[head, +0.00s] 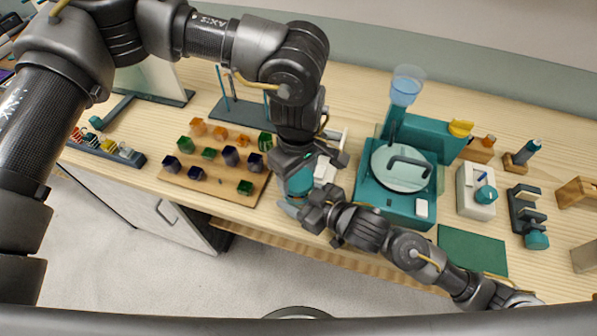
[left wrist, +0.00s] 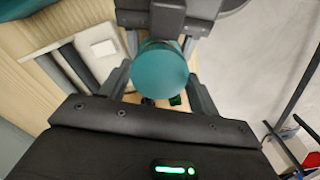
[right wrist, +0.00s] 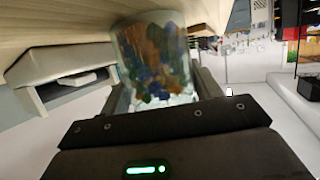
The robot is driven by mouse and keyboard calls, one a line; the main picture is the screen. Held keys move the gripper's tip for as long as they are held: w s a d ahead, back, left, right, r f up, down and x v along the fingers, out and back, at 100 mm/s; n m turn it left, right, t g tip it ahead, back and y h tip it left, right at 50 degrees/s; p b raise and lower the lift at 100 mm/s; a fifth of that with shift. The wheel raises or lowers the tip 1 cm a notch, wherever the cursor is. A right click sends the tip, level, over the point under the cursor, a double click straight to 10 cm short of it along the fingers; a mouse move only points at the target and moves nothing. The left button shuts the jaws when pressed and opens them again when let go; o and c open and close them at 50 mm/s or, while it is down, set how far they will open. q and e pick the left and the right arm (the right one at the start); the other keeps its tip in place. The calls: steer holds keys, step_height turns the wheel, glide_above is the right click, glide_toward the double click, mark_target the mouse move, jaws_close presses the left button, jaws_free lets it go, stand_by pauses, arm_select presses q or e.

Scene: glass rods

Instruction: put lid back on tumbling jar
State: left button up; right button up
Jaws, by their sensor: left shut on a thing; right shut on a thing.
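The teal round lid (left wrist: 160,70) sits between the fingers of my left gripper (left wrist: 160,85), which is shut on it. In the head view the lid (head: 299,183) shows just under that gripper, above the jar. My right gripper (right wrist: 155,90) is shut on the clear jar (right wrist: 150,50), which holds many brown, blue and green glass pieces. The jar is near the table's front edge, mostly hidden by my grippers in the head view. The lid is right at the jar's top; I cannot tell whether it is seated.
A wooden board (head: 200,187) with several coloured glass cubes lies left of my grippers. A teal machine with a round grey disc (head: 400,168) stands to the right. A dark green mat (head: 472,250) lies at the front right. Floor shows beyond the front edge.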

arm_select(q)
steer(key=shift+f, duration=0.8)
steer(key=shift+f, duration=0.55)
arm_select(e)
jaws_close()
arm_select(q)
steer(key=m, duration=0.6)
steer(key=shift+m, duration=0.4)
steer(key=o, duration=0.9)
